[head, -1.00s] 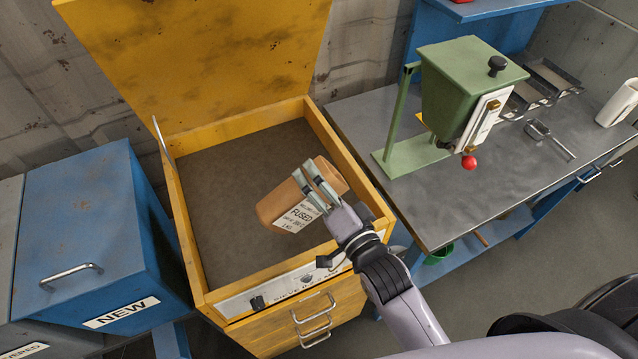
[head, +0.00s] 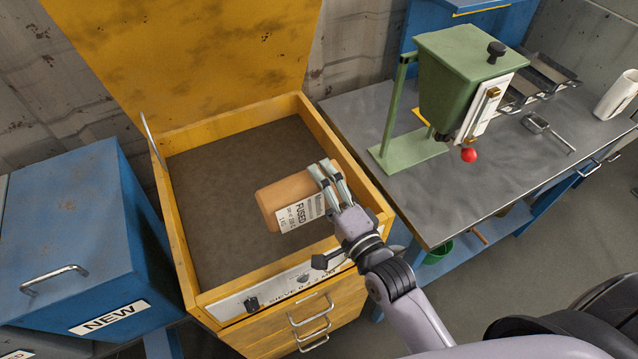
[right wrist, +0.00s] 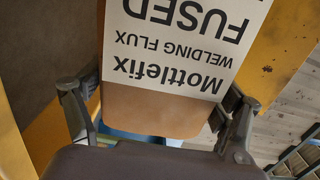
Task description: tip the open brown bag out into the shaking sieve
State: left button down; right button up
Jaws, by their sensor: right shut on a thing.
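The brown bag (head: 268,203) has a white label reading FUSED and lies tilted, nearly on its side, over the sieve. My right gripper (head: 327,180) is shut on it at its right end. In the right wrist view the bag (right wrist: 150,108) sits between the two fingers, its label reading Mottlefix welding flux. The bag's mouth is not clearly visible. The sieve is a yellow box (head: 176,222) with a raised lid and a dark grey mesh floor (head: 215,165). I see no grains on the mesh. My left gripper is not in view.
The raised yellow lid (head: 190,50) stands behind the sieve. A blue bin (head: 65,225) marked NEW stands at the left. At the right, a steel bench (head: 440,195) holds a green hopper (head: 460,75) with a red knob, a small scoop (head: 536,123) and a white jug (head: 617,95).

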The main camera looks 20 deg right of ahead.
jog(key=m, duration=0.1)
jog(key=d+r+m+p, duration=0.1)
jog(key=shift+w+d+m, duration=0.1)
jog(key=shift+w+m, duration=0.05)
jog(key=shift+m, duration=0.25)
jog(key=shift+d+m+p, duration=0.4)
jog(key=shift+m+p, duration=0.05)
jog(key=shift+m, duration=0.35)
jog(key=m, duration=0.1)
jog(key=d+m, duration=0.1)
jog(key=m, duration=0.1)
jog(key=d+m, duration=0.1)
jog(key=shift+w+r+t, duration=0.1)
jog(key=shift+w+t, duration=0.15)
jog(key=shift+t, duration=0.05)
dwell(0.5)
jog(key=n+p, duration=0.1)
jog(key=a+n, duration=0.1)
jog(key=a+n+p, duration=0.1)
jog(key=n, duration=0.1)
jog(key=shift+s+p, duration=0.25)
jog(key=shift+p, duration=0.05)
jog(key=shift+a+n, duration=0.3)
jog(key=shift+n, duration=0.3)
jog(key=shift+a+f+n, duration=0.15)
jog(key=shift+f+n, duration=0.15)
jog(key=shift+f, duration=0.05)
